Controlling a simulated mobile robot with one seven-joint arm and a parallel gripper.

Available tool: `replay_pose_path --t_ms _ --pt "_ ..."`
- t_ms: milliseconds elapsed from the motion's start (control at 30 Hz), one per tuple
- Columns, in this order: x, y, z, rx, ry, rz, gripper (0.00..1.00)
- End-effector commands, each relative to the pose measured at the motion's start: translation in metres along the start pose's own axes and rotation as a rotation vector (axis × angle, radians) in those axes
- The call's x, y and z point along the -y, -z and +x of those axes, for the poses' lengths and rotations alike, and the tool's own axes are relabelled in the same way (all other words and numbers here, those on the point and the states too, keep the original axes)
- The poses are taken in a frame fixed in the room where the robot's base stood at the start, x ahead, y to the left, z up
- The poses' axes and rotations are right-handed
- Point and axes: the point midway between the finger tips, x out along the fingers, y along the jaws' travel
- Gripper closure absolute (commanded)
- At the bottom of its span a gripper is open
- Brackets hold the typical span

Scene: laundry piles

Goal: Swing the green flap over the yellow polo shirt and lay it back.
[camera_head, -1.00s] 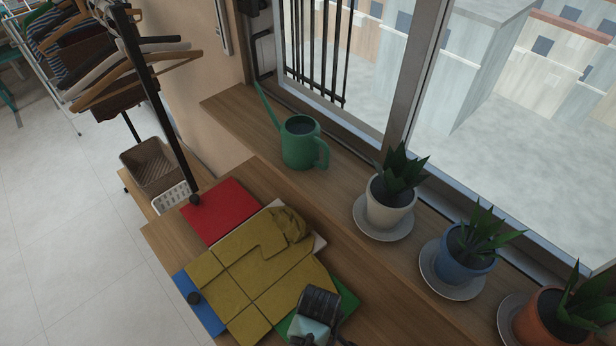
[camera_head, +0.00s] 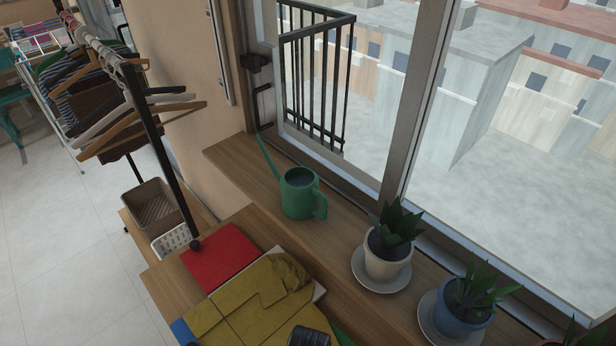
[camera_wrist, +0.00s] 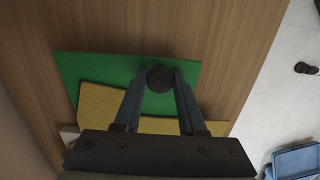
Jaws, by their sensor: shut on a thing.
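The yellow polo shirt (camera_head: 262,302) lies flat and spread on the folding board near the bottom of the head view, its lower part cut off by the frame. The green flap (camera_wrist: 80,72) shows in the wrist view, partly under the yellow shirt (camera_wrist: 100,102), and appears to lie flat on the wood. A sliver of it (camera_head: 340,338) shows in the head view. My gripper (camera_wrist: 160,80) is shut on the round black knob (camera_wrist: 161,76) at the green flap's edge. In the head view only the top of my wrist shows; the fingers are hidden.
The red flap (camera_head: 219,256) and a corner of the blue flap (camera_head: 183,333) lie beside the shirt. A green watering can (camera_head: 300,196) and potted plants (camera_head: 387,254) stand on the sill. A clothes rack (camera_head: 160,150) stands at the left.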

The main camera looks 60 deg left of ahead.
Motion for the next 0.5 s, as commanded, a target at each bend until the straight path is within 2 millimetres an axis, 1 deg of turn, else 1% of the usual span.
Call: replay_pose_path --t_ms 33,100,367,467,500 --pt "-0.001 0.004 -0.014 0.007 -0.003 -0.003 0.80" --pt "-0.001 0.005 -0.016 0.017 -0.003 -0.003 0.80" --pt "-0.001 0.005 -0.015 0.021 -0.002 -0.002 0.80" --pt "-0.001 0.008 -0.024 0.035 -0.002 -0.003 0.80" --pt "-0.002 0.011 -0.030 0.046 -0.003 -0.004 0.80"
